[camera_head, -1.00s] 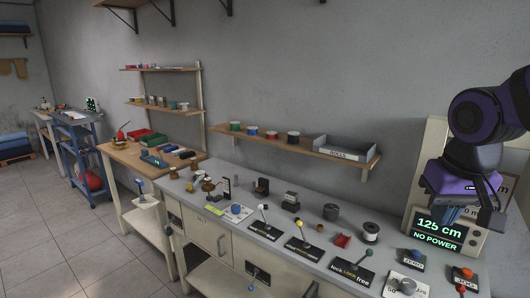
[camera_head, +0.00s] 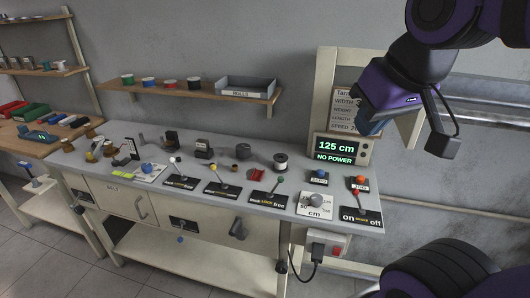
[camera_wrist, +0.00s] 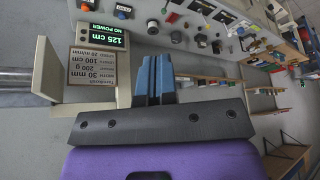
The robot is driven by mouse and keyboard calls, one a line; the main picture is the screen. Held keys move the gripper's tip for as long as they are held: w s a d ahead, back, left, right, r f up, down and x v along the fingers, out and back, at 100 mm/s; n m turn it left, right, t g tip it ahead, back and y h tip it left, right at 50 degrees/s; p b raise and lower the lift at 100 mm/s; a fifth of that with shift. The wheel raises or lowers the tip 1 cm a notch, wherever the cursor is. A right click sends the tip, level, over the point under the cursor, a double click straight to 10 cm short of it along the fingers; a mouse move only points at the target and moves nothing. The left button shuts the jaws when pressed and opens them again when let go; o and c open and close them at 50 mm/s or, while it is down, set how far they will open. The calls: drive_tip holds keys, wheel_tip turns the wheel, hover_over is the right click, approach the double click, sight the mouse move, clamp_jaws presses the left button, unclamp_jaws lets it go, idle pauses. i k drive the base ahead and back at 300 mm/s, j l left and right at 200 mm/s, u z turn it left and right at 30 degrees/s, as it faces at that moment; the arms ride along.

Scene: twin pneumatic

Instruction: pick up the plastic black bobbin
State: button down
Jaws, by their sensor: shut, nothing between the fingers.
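My gripper (camera_head: 368,124) hangs at the upper right in the head view, in front of the display panel and well above the bench. In the wrist view its blue fingers (camera_wrist: 155,78) are together and hold nothing. A spool with dark flanges and a pale winding (camera_head: 280,162) stands on the bench left of the display. A dark spool-like item (camera_head: 194,83) stands on the wall shelf beside green, blue and red ones. Both are small, and I cannot tell for sure which is the plastic black bobbin. My gripper is apart from both.
The bench (camera_head: 225,198) carries several levers, knobs and small parts. A display box (camera_head: 341,149) reads "125 cm, NO POWER". The wall shelf (camera_head: 180,92) holds a grey bin (camera_head: 246,89).

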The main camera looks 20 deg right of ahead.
sight(280, 165)
drive_tip(key=i+j+z, duration=0.6)
drive_tip(key=j+z, duration=0.25)
drive_tip(key=j, duration=0.2)
drive_tip(key=i, duration=0.05)
